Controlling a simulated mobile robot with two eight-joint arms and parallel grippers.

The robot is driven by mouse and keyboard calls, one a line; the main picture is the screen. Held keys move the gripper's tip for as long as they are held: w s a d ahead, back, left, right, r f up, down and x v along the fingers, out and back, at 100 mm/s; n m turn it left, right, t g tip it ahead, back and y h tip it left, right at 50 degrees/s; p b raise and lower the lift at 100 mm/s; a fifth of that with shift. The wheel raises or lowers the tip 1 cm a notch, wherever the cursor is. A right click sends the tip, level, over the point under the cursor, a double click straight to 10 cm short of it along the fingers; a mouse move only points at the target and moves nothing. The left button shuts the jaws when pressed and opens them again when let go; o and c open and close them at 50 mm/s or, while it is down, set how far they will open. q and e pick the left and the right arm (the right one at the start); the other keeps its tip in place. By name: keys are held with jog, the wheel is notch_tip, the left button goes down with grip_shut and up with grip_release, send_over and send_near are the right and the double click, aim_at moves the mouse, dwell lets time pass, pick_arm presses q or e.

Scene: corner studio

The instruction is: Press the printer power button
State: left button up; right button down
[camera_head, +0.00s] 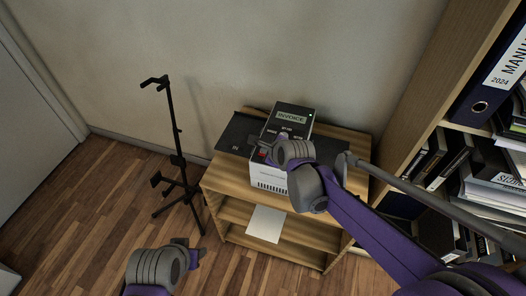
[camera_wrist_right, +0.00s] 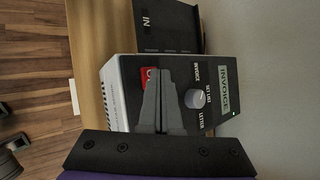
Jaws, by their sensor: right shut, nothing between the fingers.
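The printer (camera_head: 268,173) stands on a low wooden shelf unit, with a white body and a dark top panel marked INVOICE. In the right wrist view the printer (camera_wrist_right: 213,76) shows a grey dial, a small green light and a red button (camera_wrist_right: 152,75) with white lettering. My right gripper (camera_wrist_right: 166,72) is shut and empty, its fingers over the panel, partly covering the red button. I cannot tell whether the fingertips touch it. In the head view my right gripper (camera_head: 256,145) is above the printer. My left gripper (camera_head: 196,252) is low at the front; its finger opening is unclear.
The wooden shelf unit (camera_head: 225,182) holds a white sheet (camera_head: 266,223) lower down. A dark tray (camera_head: 237,132) marked IN lies beside the printer. A black stand (camera_head: 175,160) is at left. A bookcase (camera_head: 425,95) with binders is at right.

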jog(key=shift+f, duration=0.1)
jog(key=shift+r+p, duration=0.5)
jog(key=shift+r, duration=0.15)
notch_tip(320, 180, up, 6)
jog(key=p, duration=0.4)
dwell(0.3)
